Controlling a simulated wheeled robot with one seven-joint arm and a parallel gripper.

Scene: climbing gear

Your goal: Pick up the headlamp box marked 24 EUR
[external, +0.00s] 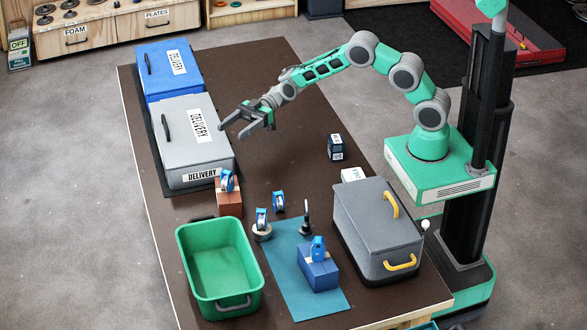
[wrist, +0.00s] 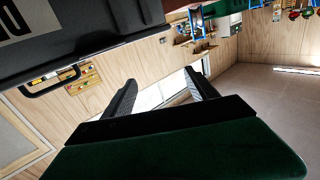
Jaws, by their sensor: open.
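My gripper (external: 232,131) is open and empty, raised beside the grey delivery case at the table's left. Its two fingers also show apart in the wrist view (wrist: 160,90). A small dark box (external: 336,147) with a white label stands on the table, right of my gripper and below my arm. A pale box (external: 353,174) with green print is partly hidden behind the grey case with yellow handles. No price is legible on either box, so I cannot tell which is marked 24 EUR. Neither box is recognisable in the wrist view.
The grey delivery case (external: 190,140) and blue delivery case (external: 170,68) line the left edge. A green tub (external: 185,262), a yellow-handled grey case (external: 375,225), a blue box (external: 318,275) on a teal mat (external: 283,258) and several small blue items occupy the front. The table's middle is clear.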

